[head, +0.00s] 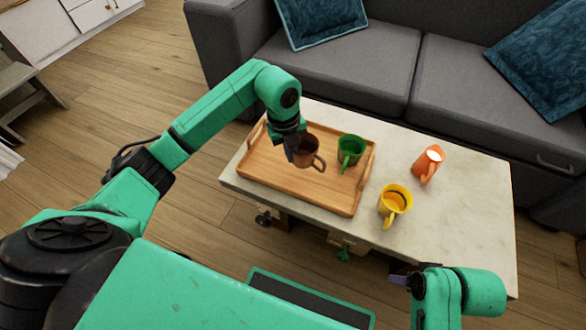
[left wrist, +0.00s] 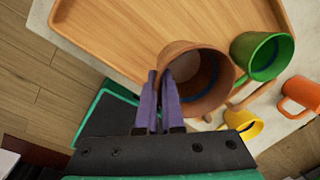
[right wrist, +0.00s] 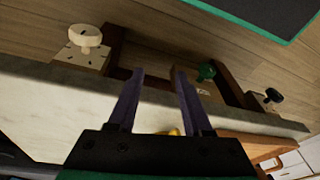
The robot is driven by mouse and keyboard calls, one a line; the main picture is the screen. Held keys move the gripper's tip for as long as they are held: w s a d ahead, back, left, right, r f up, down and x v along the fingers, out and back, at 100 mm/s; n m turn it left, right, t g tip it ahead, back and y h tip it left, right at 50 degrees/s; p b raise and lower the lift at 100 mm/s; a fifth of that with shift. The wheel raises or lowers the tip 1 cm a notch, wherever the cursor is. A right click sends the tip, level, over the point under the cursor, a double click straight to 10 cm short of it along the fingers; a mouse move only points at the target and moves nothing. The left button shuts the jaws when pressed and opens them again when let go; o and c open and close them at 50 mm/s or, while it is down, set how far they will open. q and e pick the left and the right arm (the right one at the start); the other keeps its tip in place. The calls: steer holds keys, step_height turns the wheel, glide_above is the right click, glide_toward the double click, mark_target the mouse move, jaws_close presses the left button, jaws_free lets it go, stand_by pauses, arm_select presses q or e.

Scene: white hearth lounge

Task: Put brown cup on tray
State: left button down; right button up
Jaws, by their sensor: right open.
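The brown cup (head: 312,154) is over the left half of the wooden tray (head: 338,207), its handle toward the right. My left gripper (head: 290,150) is shut on the cup's wall. In the left wrist view one finger is inside the brown cup (left wrist: 207,100) and one outside. I cannot tell whether the cup's base touches the tray (left wrist: 120,35). My right gripper (head: 398,281) is low at the table's front edge. In the right wrist view its fingers (right wrist: 157,95) are apart with nothing held.
A green cup (head: 351,150) stands in the tray's right part. A yellow cup (head: 394,203) and an orange cup (head: 428,162) stand on the marble table (head: 464,220) right of the tray. A grey sofa (head: 375,65) is behind. Knobs (right wrist: 86,36) show under the table edge.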

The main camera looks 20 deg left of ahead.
arm_select(q)
step_height(320, 180, down, 6)
steer(key=shift+b, duration=0.6)
arm_select(e)
steer(key=w+a+f+t, duration=0.1)
steer(key=a, duration=0.1)
steer(key=w+a+f+t+y, duration=0.1)
steer(key=w+f, duration=0.1)
steer(key=shift+a, duration=0.35)
arm_select(q)
steer(key=shift+f, duration=0.1)
steer(key=c, duration=1)
jaws_free()
steer(key=shift+c, duration=0.2)
arm_select(e)
steer(key=shift+a+f, duration=0.1)
steer(key=shift+f, duration=0.05)
